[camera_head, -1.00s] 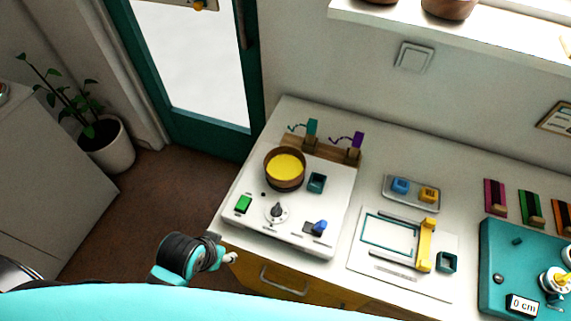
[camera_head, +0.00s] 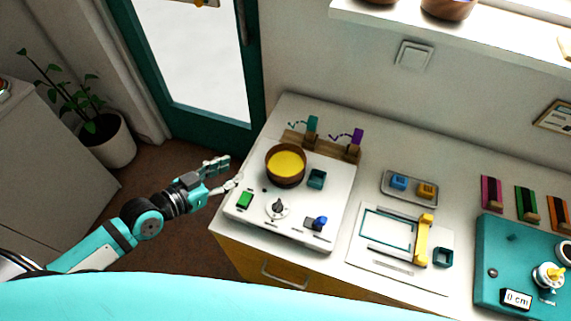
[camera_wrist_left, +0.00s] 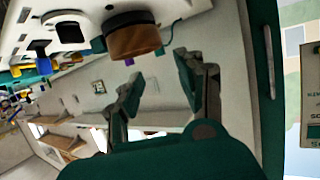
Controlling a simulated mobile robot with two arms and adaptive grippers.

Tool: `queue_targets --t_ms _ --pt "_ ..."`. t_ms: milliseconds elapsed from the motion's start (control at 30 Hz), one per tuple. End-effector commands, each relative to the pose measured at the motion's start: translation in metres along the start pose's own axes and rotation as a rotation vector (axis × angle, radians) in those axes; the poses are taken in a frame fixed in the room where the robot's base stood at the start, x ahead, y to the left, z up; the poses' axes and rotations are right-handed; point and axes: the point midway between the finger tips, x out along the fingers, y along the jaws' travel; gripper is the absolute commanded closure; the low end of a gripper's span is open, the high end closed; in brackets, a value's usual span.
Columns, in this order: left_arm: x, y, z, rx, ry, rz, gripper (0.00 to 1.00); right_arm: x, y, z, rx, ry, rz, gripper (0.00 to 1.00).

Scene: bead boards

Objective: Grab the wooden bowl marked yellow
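The wooden bowl marked yellow (camera_head: 285,166) sits on the white board (camera_head: 246,222) on the counter, its inside yellow. It also shows in the left wrist view (camera_wrist_left: 132,40), above and ahead of the fingers. My left gripper (camera_head: 228,174) is to the left of the bowl, off the board's left edge, apart from the bowl. In the left wrist view its fingers (camera_wrist_left: 158,80) are spread with nothing between them. My right gripper is not in view.
On the board stand a green button (camera_head: 244,200), a dial (camera_head: 278,207), a blue switch (camera_head: 320,223) and a small teal cup (camera_head: 317,179). Teal and purple tags stand behind the bowl. A tray (camera_head: 409,188) lies to the right. Open floor lies left of the counter.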

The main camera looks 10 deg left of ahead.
Motion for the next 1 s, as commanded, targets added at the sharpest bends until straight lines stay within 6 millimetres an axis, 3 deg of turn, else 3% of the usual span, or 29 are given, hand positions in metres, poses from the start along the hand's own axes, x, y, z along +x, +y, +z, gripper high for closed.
queue_targets --t_ms 200,400,667,1000 --pt "0.048 0.001 -0.004 -0.003 0.005 0.0 0.62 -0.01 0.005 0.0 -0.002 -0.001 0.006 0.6" --pt "0.085 0.001 -0.002 -0.001 0.001 0.001 0.62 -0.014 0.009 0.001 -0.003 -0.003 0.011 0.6" --pt "0.104 0.001 -0.001 0.0 0.0 0.002 0.62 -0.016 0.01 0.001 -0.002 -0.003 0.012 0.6" --pt "0.152 0.001 -0.001 0.0 0.0 0.001 0.62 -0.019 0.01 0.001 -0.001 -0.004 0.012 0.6"
